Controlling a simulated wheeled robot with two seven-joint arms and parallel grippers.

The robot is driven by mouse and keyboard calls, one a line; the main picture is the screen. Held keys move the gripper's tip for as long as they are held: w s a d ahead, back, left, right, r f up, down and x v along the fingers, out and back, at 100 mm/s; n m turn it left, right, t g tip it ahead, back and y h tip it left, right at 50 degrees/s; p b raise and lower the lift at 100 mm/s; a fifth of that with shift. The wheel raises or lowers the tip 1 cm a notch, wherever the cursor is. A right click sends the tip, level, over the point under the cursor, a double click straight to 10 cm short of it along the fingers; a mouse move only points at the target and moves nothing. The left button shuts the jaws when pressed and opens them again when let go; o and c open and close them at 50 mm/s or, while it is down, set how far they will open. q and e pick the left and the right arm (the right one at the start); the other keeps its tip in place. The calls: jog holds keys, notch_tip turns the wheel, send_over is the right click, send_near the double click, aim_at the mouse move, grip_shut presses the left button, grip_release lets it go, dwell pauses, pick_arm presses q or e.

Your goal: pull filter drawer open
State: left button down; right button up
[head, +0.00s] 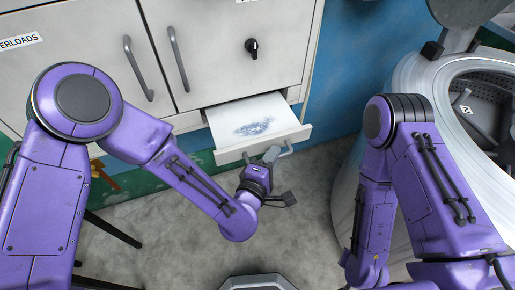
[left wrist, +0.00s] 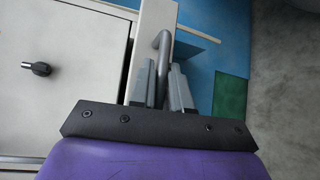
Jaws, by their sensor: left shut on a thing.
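The filter drawer (head: 262,125) sits low in the pale cabinet and stands partly open, with a bluish-grey patch of lint on its white surface. Its grey bar handle (head: 285,150) is on the drawer front. My left gripper (head: 271,156) is at the handle, shut on it. In the left wrist view the two grey fingers (left wrist: 162,85) are on either side of the bent handle bar (left wrist: 163,45). My right arm shows at the right in the head view, but its gripper is not visible.
A black knob (head: 252,47) and two door handles are on the cabinet (head: 225,50) above the drawer. A large round drum machine (head: 420,75) stands at the right. Grey floor (head: 300,215) is clear in front of the drawer. Dark legs stand at lower left.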

pick_arm(q)
jog(key=shift+s, duration=0.1)
jog(key=c, duration=1.2)
grip_release()
jog(key=v, duration=1)
jog(key=shift+s+b, duration=0.15)
jog(key=shift+b, duration=0.3)
jog(key=shift+a, duration=0.1)
